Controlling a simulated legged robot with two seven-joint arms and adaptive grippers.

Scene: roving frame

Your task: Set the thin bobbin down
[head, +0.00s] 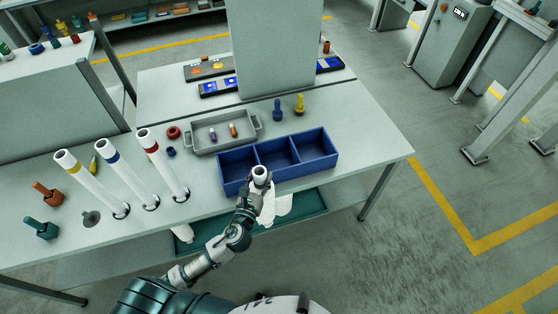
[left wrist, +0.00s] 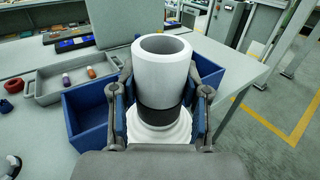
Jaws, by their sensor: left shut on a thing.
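My left gripper (head: 258,184) is shut on a white hollow bobbin (head: 260,172), held upright with its open end up. In the left wrist view the bobbin (left wrist: 162,70) sits between the two fingers (left wrist: 161,108); it has a dark band low down and a wider white foot. The gripper is at the front edge of the blue three-part bin (head: 303,178). The bobbin's underside is hidden. Three long white tubes with yellow (head: 82,172), blue (head: 122,170) and red (head: 160,160) bands stand tilted in the head view at the left. My right gripper is not in view.
A grey tray (head: 192,148) with two small pieces stands behind the bin. A grey upright panel (head: 275,50) rises at the back. The bench top right of the bin is clear (head: 375,150).

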